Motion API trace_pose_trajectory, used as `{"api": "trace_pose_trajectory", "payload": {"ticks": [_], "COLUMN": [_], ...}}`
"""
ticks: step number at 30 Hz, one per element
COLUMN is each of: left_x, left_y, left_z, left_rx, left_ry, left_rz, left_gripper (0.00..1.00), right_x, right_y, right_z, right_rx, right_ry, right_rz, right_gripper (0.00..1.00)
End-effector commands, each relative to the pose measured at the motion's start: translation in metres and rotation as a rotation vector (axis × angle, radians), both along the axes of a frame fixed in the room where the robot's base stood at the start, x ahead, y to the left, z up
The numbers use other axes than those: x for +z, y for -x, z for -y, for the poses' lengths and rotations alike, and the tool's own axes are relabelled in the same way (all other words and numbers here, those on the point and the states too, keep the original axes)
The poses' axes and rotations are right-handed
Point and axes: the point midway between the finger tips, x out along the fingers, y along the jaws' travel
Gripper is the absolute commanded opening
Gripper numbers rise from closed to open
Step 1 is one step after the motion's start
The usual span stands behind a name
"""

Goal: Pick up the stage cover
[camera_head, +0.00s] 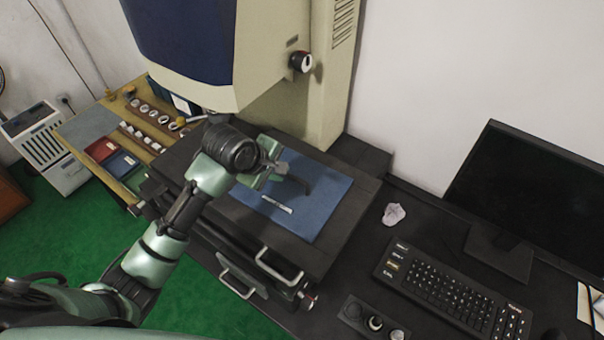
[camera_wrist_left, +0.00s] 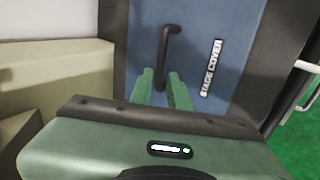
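The stage cover is a flat blue plate (camera_head: 325,207) lying on the dark machine stage in the head view. It has a black bar handle (camera_head: 298,183) and a white label (camera_head: 277,205). In the left wrist view the cover (camera_wrist_left: 232,85) shows its handle (camera_wrist_left: 169,45) and the label reading "STAGE COVER" (camera_wrist_left: 211,68). My left gripper (camera_head: 277,172) is above the cover, close to the handle. In the left wrist view its fingers (camera_wrist_left: 161,86) are apart, with the handle's near end appearing between them; I cannot tell if they touch. My right gripper is not in view.
The beige and blue machine (camera_head: 290,100) rises behind the stage. A side table (camera_head: 75,128) with rings and red and blue boxes stands left. A keyboard (camera_head: 450,292), monitor (camera_head: 530,190) and crumpled paper (camera_head: 394,214) are on the right desk. Metal handles (camera_head: 280,268) project from the stage front.

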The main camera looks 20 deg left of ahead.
Motion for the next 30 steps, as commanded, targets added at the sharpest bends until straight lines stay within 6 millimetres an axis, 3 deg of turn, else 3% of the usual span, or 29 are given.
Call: {"api": "trace_pose_trajectory", "payload": {"ticks": [13,18,27,29,30], "left_x": [-0.038,-0.058,-0.063,-0.063,-0.063], "left_y": [-0.027,-0.038,-0.040,-0.040,-0.040], "left_z": [0.016,0.020,0.021,0.021,0.021], "left_rx": [0.020,0.021,0.019,0.019,0.019], "left_ry": [0.013,0.013,0.013,0.013,0.013], "left_rz": [-0.007,-0.003,-0.002,-0.002,-0.002], "left_gripper": [0.17,0.17,0.17,0.01,0.00], "right_x": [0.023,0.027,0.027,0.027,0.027], "right_y": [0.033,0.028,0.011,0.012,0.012], "right_z": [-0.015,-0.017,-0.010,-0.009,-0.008], "right_rx": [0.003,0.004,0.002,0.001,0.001], "right_ry": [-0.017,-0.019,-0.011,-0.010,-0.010], "right_rz": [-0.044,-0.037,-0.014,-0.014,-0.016], "right_gripper": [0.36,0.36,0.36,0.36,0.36]}}
